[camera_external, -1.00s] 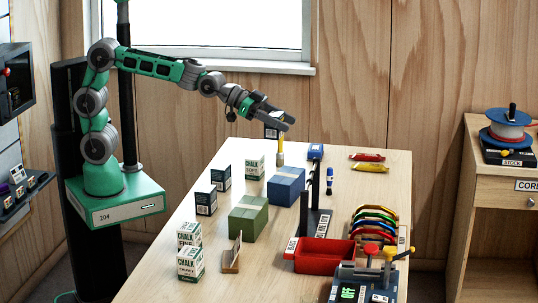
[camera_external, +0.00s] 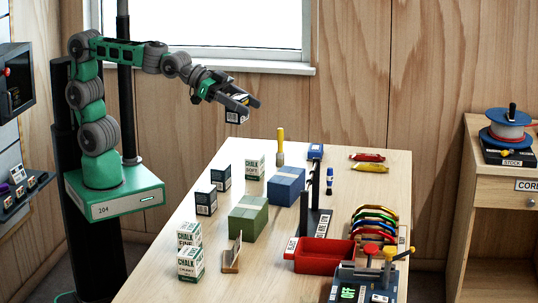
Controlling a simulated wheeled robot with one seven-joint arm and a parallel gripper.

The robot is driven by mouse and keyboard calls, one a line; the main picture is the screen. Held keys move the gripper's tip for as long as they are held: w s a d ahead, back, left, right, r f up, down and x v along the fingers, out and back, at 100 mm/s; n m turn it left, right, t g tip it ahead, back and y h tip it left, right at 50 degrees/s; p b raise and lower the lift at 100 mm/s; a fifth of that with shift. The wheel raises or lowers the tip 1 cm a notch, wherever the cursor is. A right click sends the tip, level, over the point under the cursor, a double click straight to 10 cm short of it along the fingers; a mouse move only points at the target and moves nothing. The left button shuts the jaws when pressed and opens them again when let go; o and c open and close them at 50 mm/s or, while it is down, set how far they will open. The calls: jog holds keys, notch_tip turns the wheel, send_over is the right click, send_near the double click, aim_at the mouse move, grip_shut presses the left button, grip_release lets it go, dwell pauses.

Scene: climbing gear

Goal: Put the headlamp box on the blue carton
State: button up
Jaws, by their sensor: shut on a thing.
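My gripper (camera_external: 250,105) is shut on a small dark box (camera_external: 236,116) with a pale label. It holds the box high in the air, beyond the table's far left edge in the picture. The label is too small to read, but this may be the headlamp box. The blue carton (camera_external: 286,187) sits on the table, lower and to the right of my gripper, and its top is bare. Two similar dark boxes (camera_external: 206,200) (camera_external: 221,178) stand on the table to the left of the carton.
A green carton (camera_external: 248,219) and several white chalk boxes (camera_external: 191,263) stand nearby. A yellow-handled tool (camera_external: 281,147) stands upright behind the blue carton. A dark upright rack (camera_external: 305,213) is close on its right. A red tray (camera_external: 324,255) lies nearer the front.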

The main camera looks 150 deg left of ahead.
jog(key=s+a+f+n+g+y, duration=0.2)
jog(key=s+a+f+n, duration=0.1)
jog(key=s+a, duration=0.15)
jog(key=p, duration=0.4)
send_over(296, 175)
jog(key=shift+y, duration=0.3)
notch_tip(296, 175, down, 10)
jog(key=shift+d+r, duration=0.15)
jog(key=shift+r, duration=0.1)
notch_tip(296, 175, down, 4)
jog(key=shift+w+r, duration=0.1)
jog(key=shift+r, duration=0.1)
jog(key=shift+f, duration=0.2)
jog(key=o, duration=1.4)
jog(key=shift+r, duration=0.1)
jog(key=shift+o, duration=0.2)
